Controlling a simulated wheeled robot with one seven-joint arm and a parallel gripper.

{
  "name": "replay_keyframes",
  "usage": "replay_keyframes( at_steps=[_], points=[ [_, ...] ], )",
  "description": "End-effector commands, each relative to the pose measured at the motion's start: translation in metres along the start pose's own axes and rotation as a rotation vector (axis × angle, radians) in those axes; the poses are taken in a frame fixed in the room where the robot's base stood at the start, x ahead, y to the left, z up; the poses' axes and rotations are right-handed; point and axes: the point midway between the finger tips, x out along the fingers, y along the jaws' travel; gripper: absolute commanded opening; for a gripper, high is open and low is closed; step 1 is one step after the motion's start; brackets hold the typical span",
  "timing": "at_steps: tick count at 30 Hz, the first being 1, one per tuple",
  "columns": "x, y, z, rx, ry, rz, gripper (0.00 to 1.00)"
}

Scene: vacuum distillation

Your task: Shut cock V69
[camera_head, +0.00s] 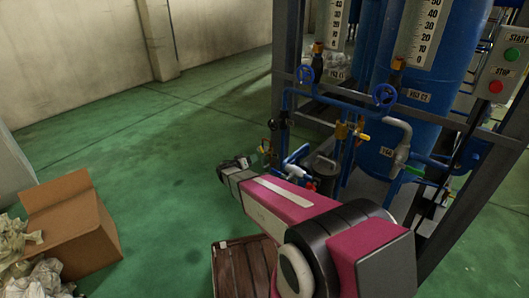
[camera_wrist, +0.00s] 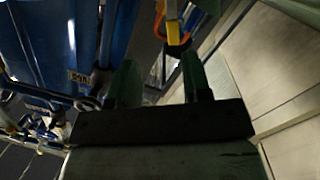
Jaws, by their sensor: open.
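My gripper (camera_head: 238,163) reaches out at the left front of the blue pipework, beside the frame post. In the wrist view my gripper (camera_wrist: 160,78) has two dark fingers spread apart with nothing seen between them.
A blue tank (camera_head: 415,85) stands behind. A cardboard box (camera_head: 72,222) and a wooden crate (camera_head: 240,268) are on the floor.

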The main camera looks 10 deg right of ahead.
Motion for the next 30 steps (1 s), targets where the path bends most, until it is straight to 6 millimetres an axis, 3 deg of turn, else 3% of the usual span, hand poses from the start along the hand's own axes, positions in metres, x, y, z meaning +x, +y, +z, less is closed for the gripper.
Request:
replay_keyframes(
  at_steps=[1,3,8,24,30],
  points=[
    [-0.001,-0.012,-0.004,0.016,0.039,-0.003,0.45],
    [-0.003,-0.019,-0.007,0.034,0.077,-0.007,0.45],
    [0.001,-0.022,-0.011,0.048,0.106,-0.01,0.45],
    [0.085,-0.023,-0.019,0.047,0.103,-0.009,0.45],
    [0.1,-0.022,-0.021,0.046,0.103,-0.01,0.45]
  ],
)
